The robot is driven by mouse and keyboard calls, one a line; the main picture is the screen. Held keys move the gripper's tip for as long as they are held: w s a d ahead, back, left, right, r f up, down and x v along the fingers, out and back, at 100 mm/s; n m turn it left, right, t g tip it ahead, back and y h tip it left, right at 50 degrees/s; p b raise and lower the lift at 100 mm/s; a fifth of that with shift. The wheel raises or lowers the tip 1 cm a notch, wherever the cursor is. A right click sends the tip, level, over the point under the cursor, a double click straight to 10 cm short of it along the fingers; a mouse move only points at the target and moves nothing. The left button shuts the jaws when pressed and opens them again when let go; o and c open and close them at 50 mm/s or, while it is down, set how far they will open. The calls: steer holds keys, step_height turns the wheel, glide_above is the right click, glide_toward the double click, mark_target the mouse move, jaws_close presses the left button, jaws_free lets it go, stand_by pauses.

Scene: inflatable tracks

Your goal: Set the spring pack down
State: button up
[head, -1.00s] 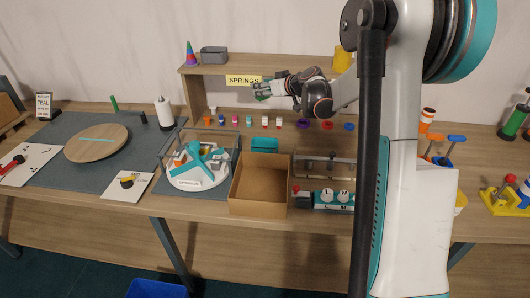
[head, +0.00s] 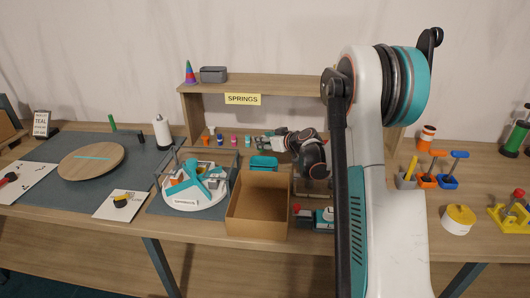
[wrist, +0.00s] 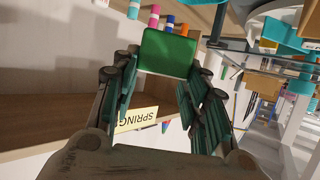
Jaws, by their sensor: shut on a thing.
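My gripper (wrist: 165,75) is shut on a green block, which I take for the spring pack (wrist: 167,52), held between the fingertips in the wrist view. In the head view my gripper (head: 264,142) is in front of the shelf, above or behind the teal bin (head: 264,160) and the open cardboard box (head: 258,225). The pack is hard to make out there. A yellow SPRINGS sign (head: 243,99) hangs on the shelf.
Small coloured pieces (head: 234,140) stand in a row below the shelf (head: 270,86). A clear-walled frame surrounds the round tray. A wooden disc (head: 91,161) lies on the grey mat at left. Colourful stands and a yellow-white tub (head: 458,219) are at right.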

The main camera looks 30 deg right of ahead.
mark_target(265, 150)
steer(key=shift+f+b, duration=0.6)
steer(key=shift+f, duration=1.45)
steer(key=shift+f+b, duration=0.45)
steer(key=shift+f, duration=0.05)
steer(key=shift+f, duration=0.1)
steer(key=o, duration=1.1)
steer(key=shift+c, duration=0.2)
